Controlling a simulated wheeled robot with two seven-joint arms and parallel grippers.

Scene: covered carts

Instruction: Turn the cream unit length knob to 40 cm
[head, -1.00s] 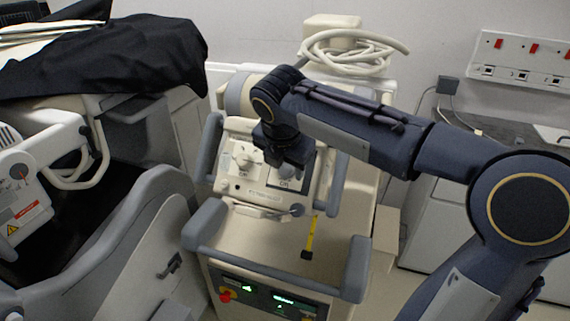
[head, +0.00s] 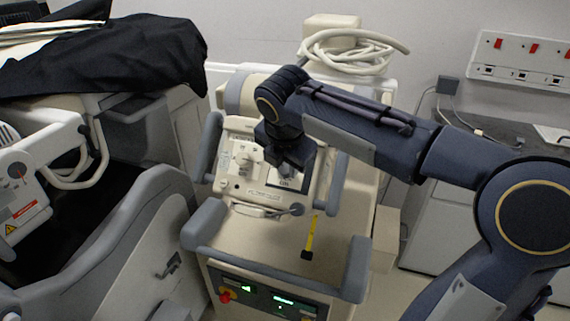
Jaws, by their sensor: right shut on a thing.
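The cream unit (head: 245,192) stands on the cart in the middle of the head view, its panel tilted up between grey side handles. A pale knob (head: 244,158) shows on the left part of the panel. My right gripper (head: 284,160) points down over the upper middle of the panel, just right of that knob. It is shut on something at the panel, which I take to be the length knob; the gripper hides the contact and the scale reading. A dark display with small marks (head: 287,183) shows partly below the gripper. My left gripper is not in view.
A coiled cream hose (head: 355,48) lies behind the unit. The cart's grey front handle (head: 270,262) and a yellow strip (head: 311,238) are in front. A black-draped cart (head: 120,55) fills the left. A wall socket panel (head: 520,60) is at right.

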